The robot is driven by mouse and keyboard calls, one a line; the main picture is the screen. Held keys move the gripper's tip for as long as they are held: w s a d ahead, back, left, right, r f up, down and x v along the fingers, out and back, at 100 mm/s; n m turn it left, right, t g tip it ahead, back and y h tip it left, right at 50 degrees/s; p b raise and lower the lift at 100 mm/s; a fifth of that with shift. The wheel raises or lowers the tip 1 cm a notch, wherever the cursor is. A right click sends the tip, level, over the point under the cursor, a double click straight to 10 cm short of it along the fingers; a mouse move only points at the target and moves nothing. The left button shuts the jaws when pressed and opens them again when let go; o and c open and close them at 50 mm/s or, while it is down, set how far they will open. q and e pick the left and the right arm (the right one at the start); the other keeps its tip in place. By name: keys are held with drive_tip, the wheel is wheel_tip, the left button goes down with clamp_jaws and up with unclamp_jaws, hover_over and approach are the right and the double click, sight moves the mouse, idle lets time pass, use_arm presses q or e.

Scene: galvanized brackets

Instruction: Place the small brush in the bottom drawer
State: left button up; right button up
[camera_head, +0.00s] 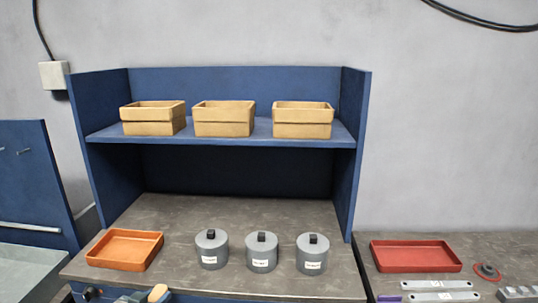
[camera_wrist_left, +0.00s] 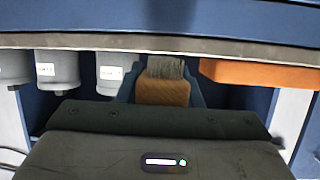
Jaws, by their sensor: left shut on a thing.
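The small brush has a tan wooden handle and grey bristles. In the left wrist view the brush (camera_wrist_left: 163,90) stands between the fingers of my left gripper (camera_wrist_left: 163,98), which is shut on it. In the head view only a tan bit of the brush (camera_head: 158,293) shows at the bottom edge, by my left gripper (camera_head: 150,298), in front of the bench's front edge. A blue front (camera_wrist_left: 170,18) runs along the bench edge in the wrist view, which looks upside down. I cannot make out the bottom drawer. My right gripper is not in view.
An orange tray (camera_head: 125,250) and three grey lidded canisters (camera_head: 211,250) (camera_head: 262,252) (camera_head: 312,254) stand on the bench. Three tan bins (camera_head: 153,118) (camera_head: 223,118) (camera_head: 302,120) sit on the blue shelf (camera_head: 240,131). A red tray (camera_head: 415,256) and metal brackets (camera_head: 435,285) lie at right.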

use_arm(q)
drive_tip(key=s+d+f+n+y+b, duration=0.1)
drive_tip(key=s+d+f+n+b, duration=0.1)
drive_tip(key=s+d+b, duration=0.3)
drive_tip(key=d+f+b, duration=0.1)
drive_tip(key=d+b, duration=0.1)
drive_tip(key=d, duration=0.2)
drive_tip(key=shift+s+f+y, duration=0.15)
drive_tip(key=shift+s+y, duration=0.05)
drive_tip(key=shift+y, duration=0.2)
